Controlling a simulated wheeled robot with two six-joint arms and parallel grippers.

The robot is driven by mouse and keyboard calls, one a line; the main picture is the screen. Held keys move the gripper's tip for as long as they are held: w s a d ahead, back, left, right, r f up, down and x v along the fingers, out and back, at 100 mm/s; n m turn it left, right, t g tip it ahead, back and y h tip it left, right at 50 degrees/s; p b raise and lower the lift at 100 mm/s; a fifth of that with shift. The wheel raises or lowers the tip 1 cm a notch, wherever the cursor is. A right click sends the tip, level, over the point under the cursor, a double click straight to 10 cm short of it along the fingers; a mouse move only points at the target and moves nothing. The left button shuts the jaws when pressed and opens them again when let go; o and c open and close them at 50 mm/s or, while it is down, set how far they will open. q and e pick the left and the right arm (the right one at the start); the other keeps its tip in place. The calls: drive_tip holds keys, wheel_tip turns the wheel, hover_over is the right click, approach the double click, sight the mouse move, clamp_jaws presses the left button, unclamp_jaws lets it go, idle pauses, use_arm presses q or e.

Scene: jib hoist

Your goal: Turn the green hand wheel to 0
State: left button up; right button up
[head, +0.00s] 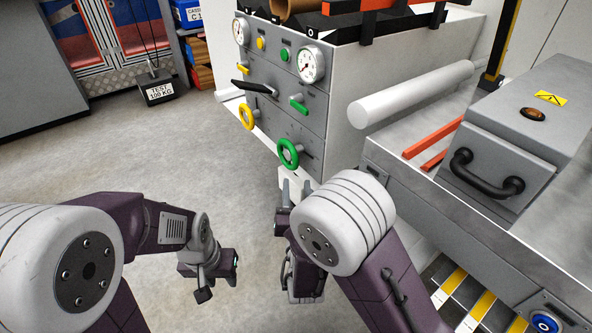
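The green hand wheel (288,152) is on the front of the grey cabinet, low and to the right of the yellow hand wheel (246,117). No number at the green wheel can be read from here. My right gripper (295,184) is just below the green wheel in the picture, with its two fingers apart and nothing seen between them. It appears clear of the wheel, though the depth gap is hard to judge. My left gripper (206,284) is lower and to the left, over the floor, away from the cabinet. Its fingers are too unclear to read.
The cabinet panel (270,88) also carries two gauges (311,65), a black lever (254,87) and a green lever (298,104). A grey bench with a handled box (500,150) stands at right. The floor at left is clear.

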sight(296, 166)
drive_tip(key=w+b, duration=0.1)
drive_tip(key=w, duration=0.3)
drive_tip(key=w+b, duration=0.2)
drive_tip(key=w, duration=0.1)
drive_tip(key=shift+w+a+f, duration=0.2)
drive_tip(key=shift+w, duration=0.15)
drive_tip(key=shift+w+r, duration=0.15)
drive_tip(key=shift+w, duration=0.15)
clamp_jaws()
